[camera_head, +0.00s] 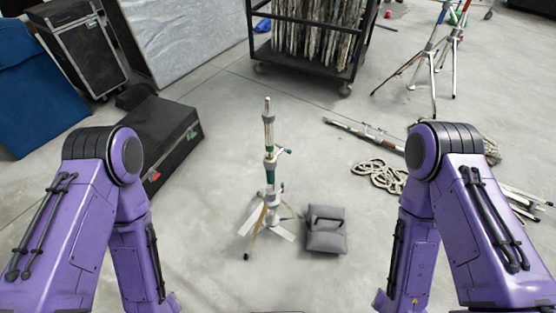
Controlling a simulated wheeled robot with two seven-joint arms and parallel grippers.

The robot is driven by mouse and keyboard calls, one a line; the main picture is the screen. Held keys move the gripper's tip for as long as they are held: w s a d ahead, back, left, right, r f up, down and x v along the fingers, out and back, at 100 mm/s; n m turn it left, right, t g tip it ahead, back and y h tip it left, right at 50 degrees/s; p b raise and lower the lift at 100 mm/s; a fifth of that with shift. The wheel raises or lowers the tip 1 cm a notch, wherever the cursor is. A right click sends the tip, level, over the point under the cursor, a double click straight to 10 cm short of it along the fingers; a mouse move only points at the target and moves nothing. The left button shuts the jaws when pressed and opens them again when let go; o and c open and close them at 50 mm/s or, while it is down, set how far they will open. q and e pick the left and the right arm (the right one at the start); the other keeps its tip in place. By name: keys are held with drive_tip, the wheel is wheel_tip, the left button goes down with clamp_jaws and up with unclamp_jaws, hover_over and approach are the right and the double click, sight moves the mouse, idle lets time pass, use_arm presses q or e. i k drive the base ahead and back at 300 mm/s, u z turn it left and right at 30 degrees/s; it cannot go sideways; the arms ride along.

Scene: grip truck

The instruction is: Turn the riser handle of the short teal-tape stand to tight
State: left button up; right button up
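A short metal stand (270,170) with green-teal bands on its column stands upright on the floor in the middle of the head view. Its legs are spread at the bottom. A small riser handle (285,151) sticks out to the right about halfway up the column; its tightness cannot be told. My two purple arms come in from the left and right and bend down out of the bottom of the picture. Both grippers are out of view, and neither arm touches the stand.
A grey sandbag (326,230) lies right of the stand's legs. A black case (158,138) lies to the left. A dark wheeled cart (311,70) stands behind. Coiled rope (378,175) and a lying pole (362,134) are at the right. Taller stands (432,62) are at the back right.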

sight(283, 148)
drive_tip(key=z, duration=0.15)
drive_tip(key=i, duration=1)
drive_tip(key=u, duration=0.5)
